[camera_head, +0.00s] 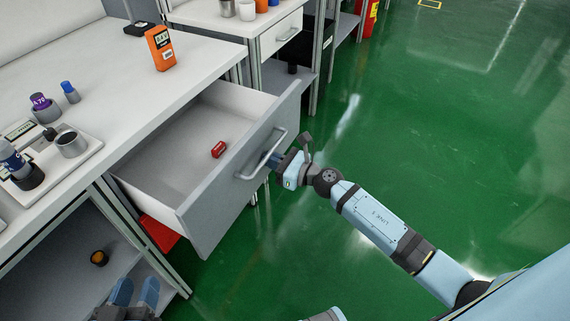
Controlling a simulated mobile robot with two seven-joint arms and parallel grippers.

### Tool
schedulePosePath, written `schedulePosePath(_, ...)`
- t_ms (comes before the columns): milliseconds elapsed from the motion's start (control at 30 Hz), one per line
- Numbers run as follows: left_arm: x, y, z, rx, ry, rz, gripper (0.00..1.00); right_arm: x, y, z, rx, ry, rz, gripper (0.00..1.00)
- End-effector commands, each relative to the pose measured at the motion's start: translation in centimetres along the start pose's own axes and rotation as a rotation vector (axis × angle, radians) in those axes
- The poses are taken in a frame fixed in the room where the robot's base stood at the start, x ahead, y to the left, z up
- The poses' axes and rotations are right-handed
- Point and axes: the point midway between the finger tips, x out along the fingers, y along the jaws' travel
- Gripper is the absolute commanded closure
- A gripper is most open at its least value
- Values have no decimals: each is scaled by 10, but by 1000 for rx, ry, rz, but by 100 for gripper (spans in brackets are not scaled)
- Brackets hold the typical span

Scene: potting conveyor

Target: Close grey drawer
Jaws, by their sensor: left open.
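The grey drawer (238,180) is pulled well out from under the white worktop, left of centre. Its grey front carries a silver bar handle (262,160), and a small red block (218,149) lies inside. My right gripper (274,160) is at the drawer front, beside or at the handle; its fingertips are small and partly hidden, so I cannot tell whether it touches or grips. My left gripper (135,292) is at the bottom left edge, open and empty, below the drawer and apart from it.
The worktop (185,78) holds an orange device (160,48) and a tray (88,148) with cups and bottles. Below the drawer are a red object (158,234) and a shelf (70,268). A second bench (215,20) stands behind. Green floor (440,150) is clear at right.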

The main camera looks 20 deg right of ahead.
Motion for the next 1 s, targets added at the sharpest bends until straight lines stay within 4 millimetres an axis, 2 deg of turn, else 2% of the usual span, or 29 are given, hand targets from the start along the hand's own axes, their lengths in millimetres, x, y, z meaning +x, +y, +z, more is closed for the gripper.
schedulePosePath(33,0,0,1,0,-2,-1,57,15,0,1,-1,-3,1,100)
schedulePosePath(233,1,0,4,-8,11,3,57,71,0,0,-1,-3,2,100)
schedulePosePath(367,1,4,-3,-18,58,16,57,108,0,0,-1,-3,2,100)
schedulePosePath(500,3,16,-32,-19,176,63,57,144,0,-2,-2,-3,2,100)
schedulePosePath(600,3,22,-42,-29,234,87,57,166,0,-2,-1,-2,1,100)
schedulePosePath(833,-2,33,-64,-53,358,135,57,204,1,-2,0,-1,1,100)
schedulePosePath(1000,0,32,-55,-54,322,135,57,219,0,-1,0,0,0,100)
